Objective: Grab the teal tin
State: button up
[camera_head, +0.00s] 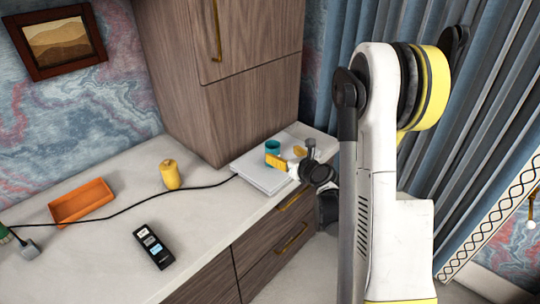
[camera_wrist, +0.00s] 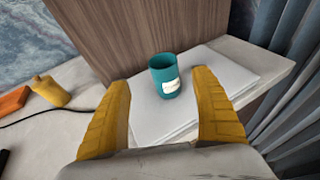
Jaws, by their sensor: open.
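The teal tin (camera_wrist: 160,73) is an open-topped cylinder with a white label. It stands upright on a flat white slab (camera_wrist: 232,75) beside the wooden cabinet. In the head view the tin (camera_head: 272,147) shows on the slab, partly hidden by a yellow finger. My gripper (camera_wrist: 165,108) is open and empty, with its yellow fingers spread wide. In the wrist view the tin appears between the fingers, a little beyond their tips. In the head view my gripper (camera_head: 288,158) is low over the slab, close beside the tin.
A wooden cabinet (camera_head: 255,105) rises behind the slab. A black cable (camera_head: 140,200) runs across the desk to the slab. The desk front is clear.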

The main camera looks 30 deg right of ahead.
aim_at(276, 151)
jog(key=p+x, duration=0.1)
jog(key=x, duration=0.1)
jog(key=f+p+x, duration=0.1)
jog(key=x, duration=0.2)
jog(key=shift+d, duration=0.15)
jog(key=b+x, duration=0.1)
jog(key=x, duration=0.1)
jog(key=b+x, duration=0.1)
jog(key=x, duration=0.2)
jog(key=shift+w+d+f, duration=0.1)
jog(key=shift+w+f, duration=0.05)
jog(key=shift+f, duration=0.3)
jog(key=shift+r, duration=0.1)
jog(key=c, duration=1.3)
